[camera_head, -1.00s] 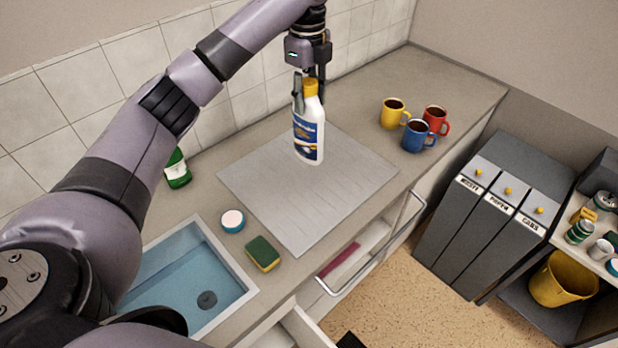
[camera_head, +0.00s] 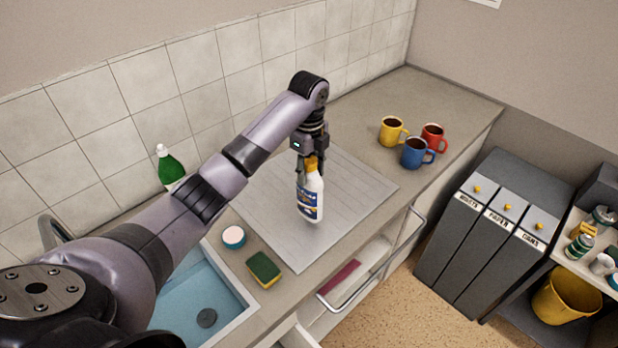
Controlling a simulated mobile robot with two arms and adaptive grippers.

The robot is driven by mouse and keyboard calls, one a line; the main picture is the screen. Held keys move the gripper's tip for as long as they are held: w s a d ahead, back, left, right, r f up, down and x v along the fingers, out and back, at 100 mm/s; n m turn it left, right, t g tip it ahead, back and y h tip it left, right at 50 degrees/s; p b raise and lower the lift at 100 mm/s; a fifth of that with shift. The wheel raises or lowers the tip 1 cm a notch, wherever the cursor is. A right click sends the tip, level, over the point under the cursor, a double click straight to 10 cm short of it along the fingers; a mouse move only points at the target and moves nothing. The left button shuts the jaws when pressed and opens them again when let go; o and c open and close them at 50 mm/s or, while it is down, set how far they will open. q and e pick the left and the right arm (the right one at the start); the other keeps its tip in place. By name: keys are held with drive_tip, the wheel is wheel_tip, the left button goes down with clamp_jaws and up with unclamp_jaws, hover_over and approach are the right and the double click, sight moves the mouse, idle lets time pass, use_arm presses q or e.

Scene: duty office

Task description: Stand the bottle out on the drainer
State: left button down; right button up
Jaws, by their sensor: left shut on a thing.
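A white bottle (camera_head: 309,198) with a yellow cap and a blue label is over the grey ribbed drainer (camera_head: 265,215), near its front edge. The bottle is about upright. My left gripper (camera_head: 311,158) comes down from above and is shut on the bottle at its cap end. I cannot tell whether the bottle's base touches the drainer or hangs just above it. The rest of the drainer is bare, though my left arm hides part of its left side. My right gripper is not in view.
Yellow (camera_head: 391,131), red (camera_head: 433,137) and blue (camera_head: 416,153) mugs stand right of the drainer. A sponge (camera_head: 264,269), a round tub (camera_head: 234,237) and the sink (camera_head: 205,285) are at its left. A green bottle (camera_head: 170,166) stands by the wall. An open drawer (camera_head: 350,285) is below.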

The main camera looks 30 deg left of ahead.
sight(310, 197)
use_arm(q)
wheel_tip(310, 197, down, 2)
drive_tip(key=shift+w+f+p, duration=0.1)
drive_tip(key=shift+f+p, duration=0.15)
drive_tip(key=shift+p, duration=0.1)
drive_tip(key=shift+w+f, duration=0.1)
drive_tip(key=shift+f, duration=0.4)
drive_tip(key=c, duration=1)
unclamp_jaws()
drive_tip(key=shift+f, duration=0.1)
